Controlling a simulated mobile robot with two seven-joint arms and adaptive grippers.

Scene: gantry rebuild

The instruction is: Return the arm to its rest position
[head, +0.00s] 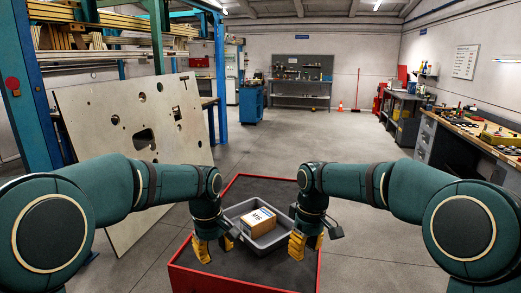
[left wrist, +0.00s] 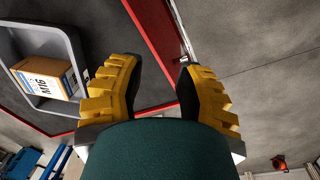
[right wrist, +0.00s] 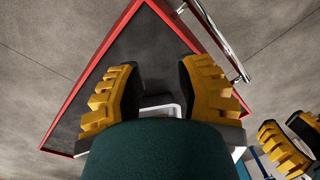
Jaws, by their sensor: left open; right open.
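My left gripper (head: 214,246) is at the left side of a grey bin (head: 268,244) in the head view. Its yellow fingers are apart in the left wrist view (left wrist: 157,85), with nothing between them. My right gripper (head: 305,243) is at the right side of the bin. Its fingers are apart in the right wrist view (right wrist: 157,95), with no object held. A cardboard box (head: 258,220) with a white and blue label sits in the bin; the box also shows in the left wrist view (left wrist: 45,77). Whether either gripper touches the bin cannot be told.
The bin stands on a red-rimmed cart (head: 242,284) with a dark top. A large cut panel (head: 125,120) leans by a blue frame (head: 32,110) at the left. Workbenches (head: 425,135) line the right. The floor beyond the cart is clear.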

